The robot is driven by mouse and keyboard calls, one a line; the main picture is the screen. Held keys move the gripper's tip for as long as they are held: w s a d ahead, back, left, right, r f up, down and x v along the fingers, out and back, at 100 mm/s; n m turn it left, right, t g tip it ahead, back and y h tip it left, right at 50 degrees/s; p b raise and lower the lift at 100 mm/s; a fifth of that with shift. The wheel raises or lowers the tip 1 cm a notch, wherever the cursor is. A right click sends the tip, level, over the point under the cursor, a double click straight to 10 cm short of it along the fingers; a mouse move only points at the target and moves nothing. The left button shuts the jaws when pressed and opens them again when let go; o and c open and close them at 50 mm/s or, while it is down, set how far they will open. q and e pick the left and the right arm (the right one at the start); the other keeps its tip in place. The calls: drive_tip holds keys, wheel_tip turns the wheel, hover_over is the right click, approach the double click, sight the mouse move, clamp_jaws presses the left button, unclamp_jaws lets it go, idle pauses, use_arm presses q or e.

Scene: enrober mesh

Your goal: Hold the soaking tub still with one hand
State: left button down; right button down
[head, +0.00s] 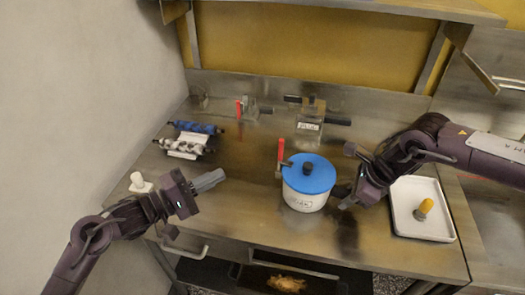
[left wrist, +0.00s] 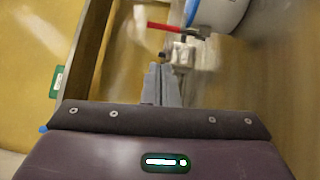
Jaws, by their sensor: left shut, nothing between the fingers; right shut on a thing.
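The soaking tub (head: 303,201) is a white round pot with a blue lid (head: 309,173) and a black knob. It stands upright on the steel table right of centre. My right gripper (head: 341,196) is at the tub's right side, shut on it; the exact grip spot is dark and hard to make out. My left gripper (head: 220,178) is shut and empty, above the table, well left of the tub. In the left wrist view its closed grey fingers (left wrist: 161,84) show, with part of the tub (left wrist: 222,12) at the top edge.
A white tray (head: 404,226) with a yellow-topped item (head: 424,208) lies right of my right gripper. A red-handled fitting (head: 281,152) stands close behind the tub. Blue and white rollers (head: 190,140) lie at left, a white piece (head: 140,183) at the left edge. The table between my left gripper and the tub is clear.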

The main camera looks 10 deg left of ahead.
use_arm(q)
approach(280, 148)
drive_tip(key=w+d, duration=0.3)
drive_tip(key=w, duration=0.2)
drive_tip(key=shift+w, duration=0.25)
idle(0.3)
drive_tip(key=shift+s+d+r, duration=0.15)
drive_tip(key=shift+s+d, duration=0.05)
drive_tip(key=shift+d, duration=0.65)
drive_tip(key=shift+a, duration=0.1)
drive_tip(key=r+v, duration=0.1)
drive_tip(key=v, duration=1.3)
drive_tip(key=shift+w, duration=0.15)
drive_tip(key=shift+a, duration=0.1)
